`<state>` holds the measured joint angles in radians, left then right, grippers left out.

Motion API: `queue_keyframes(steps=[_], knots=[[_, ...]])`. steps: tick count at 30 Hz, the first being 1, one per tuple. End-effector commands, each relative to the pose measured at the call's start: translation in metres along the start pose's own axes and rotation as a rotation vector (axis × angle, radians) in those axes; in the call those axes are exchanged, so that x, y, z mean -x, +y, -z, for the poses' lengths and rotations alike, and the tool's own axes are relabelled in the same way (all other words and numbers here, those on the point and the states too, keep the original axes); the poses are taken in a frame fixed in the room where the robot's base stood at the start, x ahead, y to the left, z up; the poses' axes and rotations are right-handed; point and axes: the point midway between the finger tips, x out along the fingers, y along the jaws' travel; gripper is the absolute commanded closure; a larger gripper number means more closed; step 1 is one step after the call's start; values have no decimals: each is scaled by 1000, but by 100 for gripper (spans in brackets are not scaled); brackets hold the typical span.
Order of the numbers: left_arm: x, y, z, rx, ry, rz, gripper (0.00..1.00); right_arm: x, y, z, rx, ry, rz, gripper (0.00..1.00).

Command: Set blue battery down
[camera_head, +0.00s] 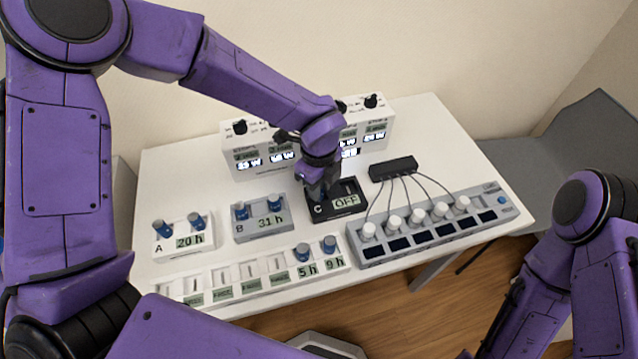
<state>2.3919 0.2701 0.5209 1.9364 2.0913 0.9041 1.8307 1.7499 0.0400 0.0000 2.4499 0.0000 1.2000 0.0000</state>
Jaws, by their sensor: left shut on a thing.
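My left gripper (320,188) reaches down over the left part of the black device C (352,207), whose display reads OFF. It is shut on a blue battery (314,193), mostly hidden by the fingers. I cannot tell whether the battery is seated in device C or just above it. Device A (170,247) holds two blue batteries and reads 20 h. Device B (262,229) holds two and reads 31 h. The white front rack (235,275) has two blue batteries at its right end, by the labels 5 h and 9 h. My right gripper is outside the view.
A white box with knobs and lit displays (243,150) stands behind device C. A black hub (393,168) has cables running to a grey strip (431,228) with several white knobs. The white table (170,180) is clear at the back left.

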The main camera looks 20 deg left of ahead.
Motion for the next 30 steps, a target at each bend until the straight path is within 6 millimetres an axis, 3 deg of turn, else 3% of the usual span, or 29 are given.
queue_keyframes(steps=[4,5,7,15,19,30], knots=[[-6,0,0,-1,1,0,100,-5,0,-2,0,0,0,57],[-5,0,0,-1,0,0,71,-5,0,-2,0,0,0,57],[-4,0,0,-1,0,0,49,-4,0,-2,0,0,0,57],[-3,0,0,-1,0,0,49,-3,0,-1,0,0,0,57],[7,-1,0,1,0,3,49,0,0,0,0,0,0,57],[97,-1,0,1,1,4,49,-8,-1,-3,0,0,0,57]])
